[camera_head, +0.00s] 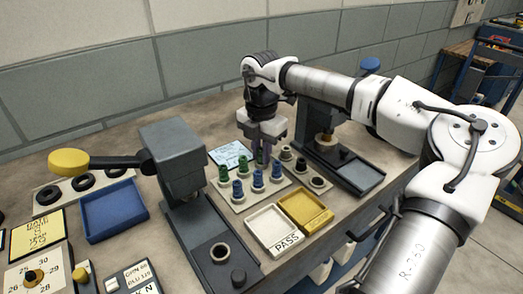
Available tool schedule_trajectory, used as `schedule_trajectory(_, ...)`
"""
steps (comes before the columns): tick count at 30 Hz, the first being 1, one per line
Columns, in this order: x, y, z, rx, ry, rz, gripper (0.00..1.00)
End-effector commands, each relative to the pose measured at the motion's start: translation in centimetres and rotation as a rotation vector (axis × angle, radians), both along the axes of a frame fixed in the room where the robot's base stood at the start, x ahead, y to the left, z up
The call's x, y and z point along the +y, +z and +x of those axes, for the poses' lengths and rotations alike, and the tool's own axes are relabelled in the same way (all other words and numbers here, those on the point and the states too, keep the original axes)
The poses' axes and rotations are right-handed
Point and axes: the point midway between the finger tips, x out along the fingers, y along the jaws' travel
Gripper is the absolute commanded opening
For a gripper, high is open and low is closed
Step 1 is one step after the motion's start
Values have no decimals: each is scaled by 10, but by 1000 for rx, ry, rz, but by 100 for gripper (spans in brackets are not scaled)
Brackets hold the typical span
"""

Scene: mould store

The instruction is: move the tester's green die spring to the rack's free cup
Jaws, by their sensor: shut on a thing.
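My gripper (262,142) points down over the back of the pale spring rack (240,207). Its fingers are shut on a green die spring (260,157), seen small between and below the fingertips. I cannot tell whether that spring touches a cup. Other green springs (223,173) stand at the rack's left and back, and several blue springs (257,181) stand in front. Dark round cups (318,183) are at the rack's right side. Which cup is free is partly hidden by my gripper. One grey tester (175,150) with a yellow-ended lever stands left; another dark tester (340,165) stands right.
A white PASS tray (268,226) and a yellow tray (318,220) lie in front of the rack. A blue tray (113,212) is at left. A light blue card (229,154) lies behind the rack. The right tester stands close to my gripper.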

Motion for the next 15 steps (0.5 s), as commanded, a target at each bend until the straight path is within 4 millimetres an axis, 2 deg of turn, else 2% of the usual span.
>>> schedule_trajectory(5,0,0,0,0,0,0,0)
schedule_trajectory(6,0,0,0,0,0,0,20)
schedule_trajectory(9,0,0,0,0,0,0,34)
schedule_trajectory(12,0,0,0,0,0,0,43)
schedule_trajectory(15,0,0,0,0,0,0,43)
